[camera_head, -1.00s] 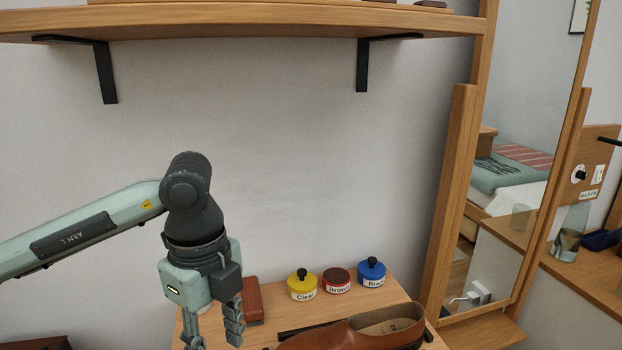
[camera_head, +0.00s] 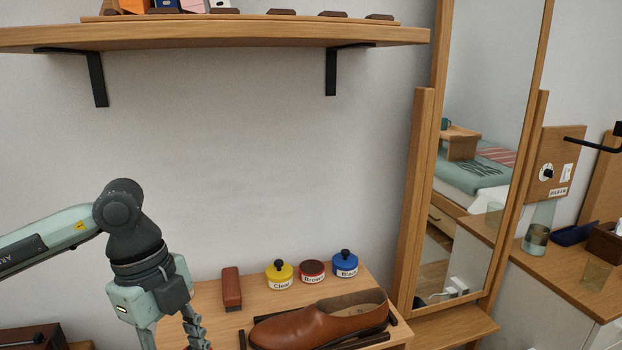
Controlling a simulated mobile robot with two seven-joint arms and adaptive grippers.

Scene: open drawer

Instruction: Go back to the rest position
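My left gripper (camera_head: 172,334) hangs at the lower left in the head view, pointing down in front of the wooden table. Its two fingers are apart, with nothing seen between them; the fingertips run to the bottom edge of the picture. A brown leather shoe (camera_head: 290,328) lies on the table to the right of the gripper, apart from it. My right gripper is not in view.
On the table (camera_head: 208,296) stand a brown brush-like block (camera_head: 231,289) and yellow (camera_head: 279,275), red (camera_head: 312,272) and blue (camera_head: 345,265) labelled pots. A shelf (camera_head: 250,33) hangs above. A mirror (camera_head: 480,150) and a counter (camera_head: 570,285) are at right.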

